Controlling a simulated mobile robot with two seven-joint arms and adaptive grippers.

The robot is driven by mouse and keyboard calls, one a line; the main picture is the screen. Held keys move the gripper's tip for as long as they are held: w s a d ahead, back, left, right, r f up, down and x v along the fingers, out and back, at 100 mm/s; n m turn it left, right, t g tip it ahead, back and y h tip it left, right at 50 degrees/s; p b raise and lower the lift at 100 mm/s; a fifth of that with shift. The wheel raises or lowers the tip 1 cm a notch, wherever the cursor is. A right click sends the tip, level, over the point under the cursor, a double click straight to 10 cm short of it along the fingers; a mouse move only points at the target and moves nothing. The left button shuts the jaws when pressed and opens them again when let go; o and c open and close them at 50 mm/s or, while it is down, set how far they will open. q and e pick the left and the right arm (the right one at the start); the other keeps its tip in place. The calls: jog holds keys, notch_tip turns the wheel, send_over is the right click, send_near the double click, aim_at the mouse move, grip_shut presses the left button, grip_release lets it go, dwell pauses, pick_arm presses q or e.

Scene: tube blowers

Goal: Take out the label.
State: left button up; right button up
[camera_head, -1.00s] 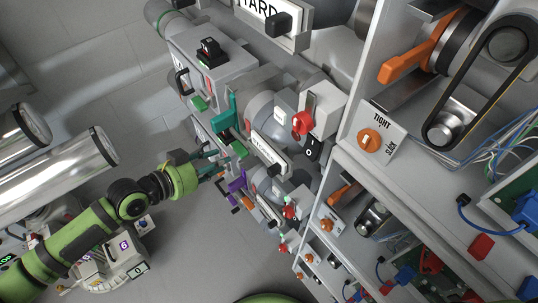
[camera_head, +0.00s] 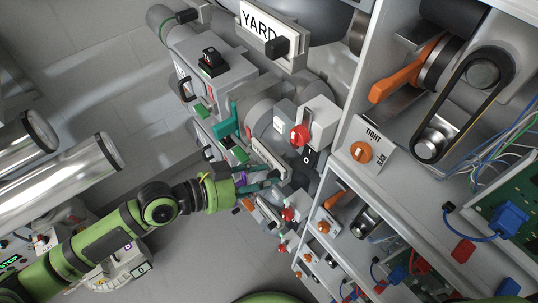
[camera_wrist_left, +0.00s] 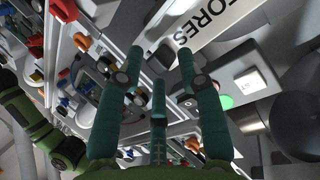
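A white label plate (camera_wrist_left: 222,25) with black lettering ending in "TORES" is at the top of the left wrist view, partly cut off. In the head view this label (camera_head: 266,155) sits on the front of a grey machine, partly hidden by my gripper. My left gripper (camera_head: 274,178) has its dark teal fingers reaching toward the label's lower end. In the left wrist view the fingers (camera_wrist_left: 160,60) are spread, with nothing held between them. Whether a fingertip touches the label I cannot tell. Another white label (camera_head: 258,22) reads "YARD" higher up. My right gripper is not in view.
A grey box with a red knob (camera_head: 299,135) stands right of the label. A teal bracket (camera_head: 227,122) is on its left. A cabinet with an orange lever (camera_head: 405,75) fills the right side. Metal cylinders (camera_head: 75,165) lie at left. Floor is bare between.

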pick_arm(q)
jog(key=shift+w+d+f, duration=0.2)
jog(key=shift+d+f, duration=0.05)
jog(key=shift+d, duration=0.2)
grip_shut()
jog(key=shift+r, duration=0.1)
